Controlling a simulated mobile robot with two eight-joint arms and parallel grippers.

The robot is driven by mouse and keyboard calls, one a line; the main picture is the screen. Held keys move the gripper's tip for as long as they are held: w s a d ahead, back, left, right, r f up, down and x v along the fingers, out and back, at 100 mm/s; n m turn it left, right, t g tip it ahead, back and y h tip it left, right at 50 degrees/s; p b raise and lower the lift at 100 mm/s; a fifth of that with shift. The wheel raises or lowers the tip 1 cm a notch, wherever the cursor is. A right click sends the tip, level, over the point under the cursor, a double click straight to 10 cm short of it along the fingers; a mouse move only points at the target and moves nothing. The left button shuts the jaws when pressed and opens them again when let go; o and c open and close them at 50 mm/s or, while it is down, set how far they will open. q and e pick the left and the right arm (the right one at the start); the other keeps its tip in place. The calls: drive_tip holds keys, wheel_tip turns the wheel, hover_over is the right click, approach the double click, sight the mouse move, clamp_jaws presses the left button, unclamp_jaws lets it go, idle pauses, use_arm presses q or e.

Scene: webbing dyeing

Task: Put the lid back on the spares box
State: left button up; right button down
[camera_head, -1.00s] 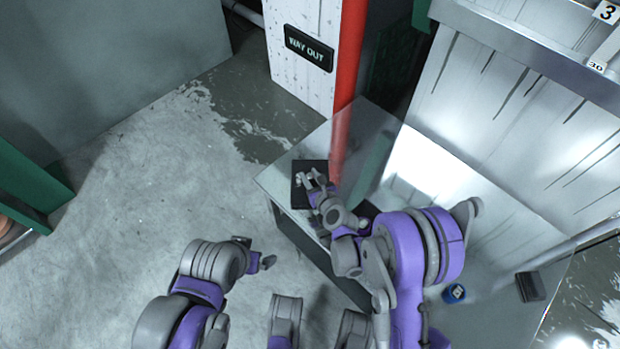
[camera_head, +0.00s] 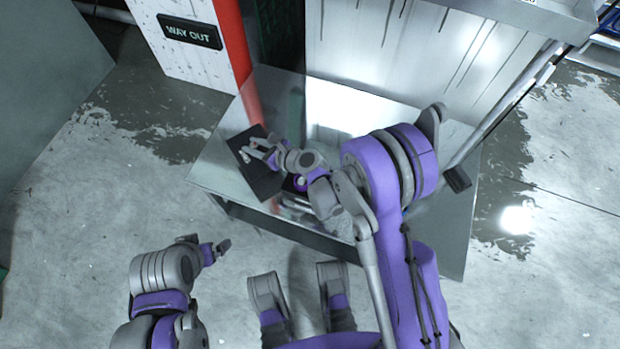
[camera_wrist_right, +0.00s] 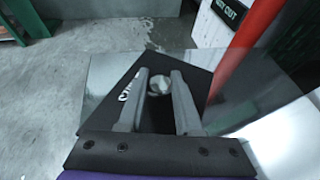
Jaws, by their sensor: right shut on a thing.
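A flat black lid (camera_head: 262,178) with a pale round knob is at the left part of the glossy table. It also shows in the right wrist view (camera_wrist_right: 190,100), with white lettering partly hidden by a finger. My right gripper (camera_head: 250,152) is shut on the knob, one finger on each side of it. I cannot tell whether the lid touches the table. A dark form (camera_head: 294,186) is partly hidden behind my right wrist; I cannot tell whether it is the spares box. My left gripper (camera_head: 222,246) hangs over the floor left of the table, apart from everything; its fingers are too small to read.
The glossy table (camera_head: 215,172) has a small black block (camera_head: 457,179) at its right side. A red post (camera_head: 232,45) and a white panel with a WAY OUT sign (camera_head: 189,31) stand behind its left corner. My right arm covers much of the tabletop.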

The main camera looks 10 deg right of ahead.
drive_tip(key=s+d+n+g, duration=0.1)
drive_tip(key=d, duration=0.1)
drive_tip(key=s+d+r+n+g+y, duration=0.1)
drive_tip(key=s+d, duration=0.1)
drive_tip(key=d, duration=0.1)
drive_tip(key=s+d+r+n+g+y+p, duration=0.1)
drive_tip(key=s+d, duration=0.1)
drive_tip(key=d, duration=0.1)
drive_tip(key=shift+d, duration=0.1)
drive_tip(key=s+d+r+n+g+y, duration=0.2)
drive_tip(key=s+d+r+n+g, duration=0.2)
drive_tip(key=s+d+r, duration=0.15)
drive_tip(key=shift+s+d+f+b, duration=0.15)
drive_tip(key=shift+s+f+b, duration=0.15)
drive_tip(key=shift+f, duration=1.35)
drive_tip(key=shift+s+d+f+b, duration=0.15)
drive_tip(key=shift+s+f+b, duration=0.15)
drive_tip(key=shift+f, duration=1.3)
drive_tip(key=shift+s+d+f+b, duration=0.2)
drive_tip(key=shift+f+b, duration=0.2)
drive_tip(key=shift+f, duration=1.25)
drive_tip(key=shift+f, duration=0.15)
drive_tip(key=c, duration=0.6)
unclamp_jaws()
